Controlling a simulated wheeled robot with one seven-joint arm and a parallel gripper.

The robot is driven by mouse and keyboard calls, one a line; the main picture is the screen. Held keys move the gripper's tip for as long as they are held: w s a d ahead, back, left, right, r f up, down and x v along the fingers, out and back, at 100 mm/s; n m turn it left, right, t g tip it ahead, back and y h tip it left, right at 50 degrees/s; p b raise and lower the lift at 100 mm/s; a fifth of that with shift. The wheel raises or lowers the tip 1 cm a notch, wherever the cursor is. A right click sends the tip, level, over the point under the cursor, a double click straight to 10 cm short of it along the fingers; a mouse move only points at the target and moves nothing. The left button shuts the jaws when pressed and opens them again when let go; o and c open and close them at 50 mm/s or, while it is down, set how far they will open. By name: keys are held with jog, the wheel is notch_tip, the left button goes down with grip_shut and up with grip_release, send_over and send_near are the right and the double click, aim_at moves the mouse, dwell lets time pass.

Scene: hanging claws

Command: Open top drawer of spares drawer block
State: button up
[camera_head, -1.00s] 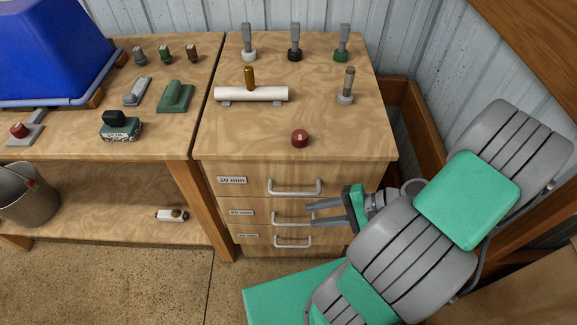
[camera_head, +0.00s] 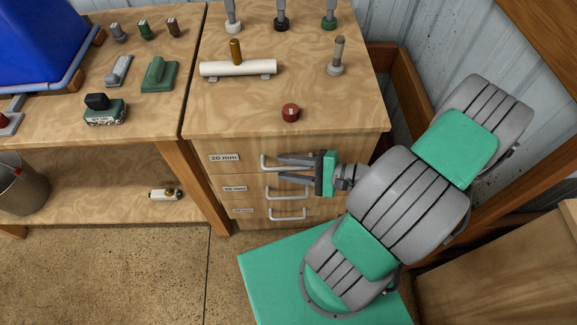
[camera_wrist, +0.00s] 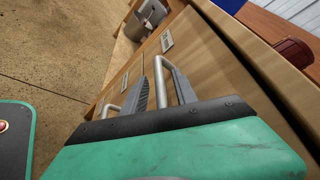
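The spares drawer block (camera_head: 330,150) stands with three shut drawers. The top drawer, labelled 20 mm, has a pale bar handle (camera_head: 264,163); the middle and bottom drawers have similar handles below. My gripper (camera_head: 278,167) is open in front of the top drawer, one finger above the other at handle height. In the wrist view, the top handle (camera_wrist: 160,80) shows between the two spread fingers (camera_wrist: 159,92), and contact is not clear. The middle handle (camera_wrist: 107,110) is outside them, to the left. In the head view, the fingers hide part of the top handle.
On the block top are a red-capped knob (camera_head: 290,113), a white tube (camera_head: 238,68) and several upright fittings. A workbench (camera_head: 150,120) with a blue bin (camera_head: 45,40) adjoins at left. A wooden frame (camera_head: 405,75) stands close on the right.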

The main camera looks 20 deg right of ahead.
grip_shut()
dwell(1.4)
